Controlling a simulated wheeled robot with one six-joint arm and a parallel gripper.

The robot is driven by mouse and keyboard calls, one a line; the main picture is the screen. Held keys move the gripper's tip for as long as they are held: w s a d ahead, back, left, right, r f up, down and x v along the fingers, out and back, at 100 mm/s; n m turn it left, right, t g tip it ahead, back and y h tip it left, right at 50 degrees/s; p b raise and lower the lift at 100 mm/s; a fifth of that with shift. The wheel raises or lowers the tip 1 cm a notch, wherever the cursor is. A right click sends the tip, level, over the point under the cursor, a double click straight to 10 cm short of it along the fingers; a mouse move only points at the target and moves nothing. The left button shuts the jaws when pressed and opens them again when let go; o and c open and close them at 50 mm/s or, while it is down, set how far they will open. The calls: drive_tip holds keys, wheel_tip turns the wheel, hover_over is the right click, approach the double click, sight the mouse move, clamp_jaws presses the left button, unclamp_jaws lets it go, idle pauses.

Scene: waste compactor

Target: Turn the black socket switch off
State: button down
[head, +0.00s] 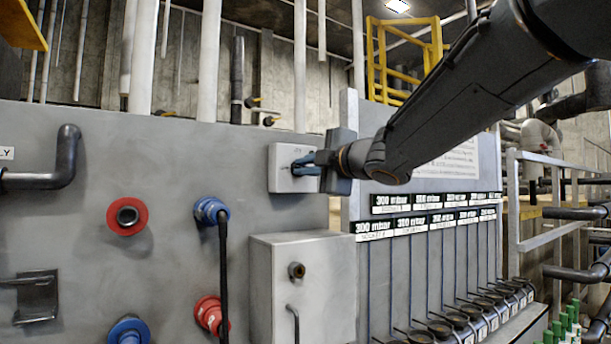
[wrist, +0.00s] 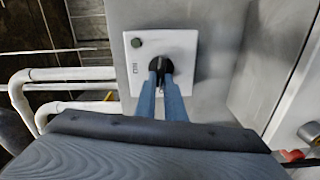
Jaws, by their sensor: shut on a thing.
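The black socket switch (wrist: 161,65) is a round black knob on a pale square plate (wrist: 185,45), fixed to the grey wall panel. In the head view the plate (head: 283,172) sits at the upper middle of the panel, and the knob is largely hidden behind my gripper. My gripper (head: 298,167) reaches the plate from the right. In the wrist view its two blue fingers (wrist: 162,83) are close together on the knob, one at each side. The knob's exact angle is hard to tell.
Red socket (head: 127,216) and blue plug (head: 210,211) with a black cable are on the panel at left. A grey box (head: 303,290) juts out below the switch. Gauges with labels (head: 420,222) stand at right. White pipes (wrist: 60,88) run beside the plate.

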drive_tip(key=shift+f+n+b, duration=0.15)
drive_tip(key=shift+n+b, duration=0.35)
drive_tip(key=shift+n, duration=0.3)
drive_tip(key=c, duration=1.8)
unclamp_jaws()
drive_tip(key=shift+c, duration=0.2)
drive_tip(key=v, duration=0.7)
drive_tip(key=shift+s+d, duration=0.25)
drive_tip(key=shift+s, duration=0.1)
